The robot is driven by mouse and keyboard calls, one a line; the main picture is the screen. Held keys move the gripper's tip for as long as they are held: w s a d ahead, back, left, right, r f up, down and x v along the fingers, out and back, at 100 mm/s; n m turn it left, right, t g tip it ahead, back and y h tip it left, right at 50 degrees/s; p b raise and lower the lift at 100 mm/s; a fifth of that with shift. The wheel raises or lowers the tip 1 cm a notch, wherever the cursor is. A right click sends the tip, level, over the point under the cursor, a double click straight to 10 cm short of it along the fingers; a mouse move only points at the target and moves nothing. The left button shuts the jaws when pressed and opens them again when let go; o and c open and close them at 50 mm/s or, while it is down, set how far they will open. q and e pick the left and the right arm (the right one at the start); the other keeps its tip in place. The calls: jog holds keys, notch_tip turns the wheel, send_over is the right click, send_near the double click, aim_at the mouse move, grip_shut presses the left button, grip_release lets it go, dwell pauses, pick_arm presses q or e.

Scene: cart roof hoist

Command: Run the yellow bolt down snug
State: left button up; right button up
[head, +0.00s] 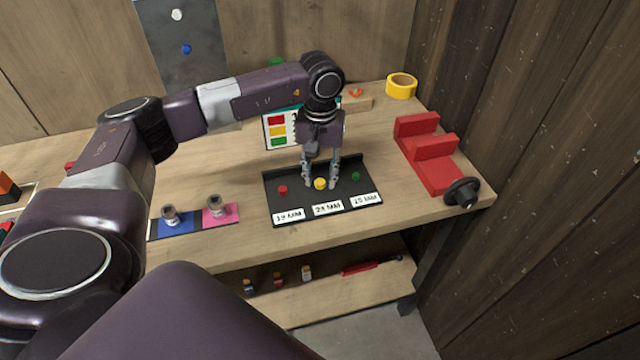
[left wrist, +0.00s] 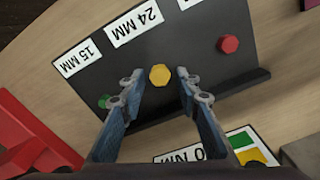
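The yellow bolt (head: 320,184) stands in the middle of the black bolt plate (head: 345,190), above the 24 MM label (head: 327,209). A red bolt (head: 282,190) is to its left and a green bolt (head: 355,176) to its right. My left gripper (head: 320,178) points down over the plate, its fingers apart on either side of the yellow bolt. In the left wrist view the yellow hex head (left wrist: 160,75) lies between the open fingertips, with a gap on each side. No tool shows in this gripper. My right gripper is out of view.
A colour chart (head: 277,130) stands behind the plate. Metal sockets sit on blue (head: 170,214) and pink (head: 216,205) mats at left. A red vise (head: 430,160) and yellow tape (head: 401,86) are at right. A red-handled tool (head: 370,267) lies on the lower shelf.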

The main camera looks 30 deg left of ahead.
aim_at(320, 180)
pick_arm(q)
jog(key=shift+r+p, duration=1.9)
jog(key=shift+r, duration=1.6)
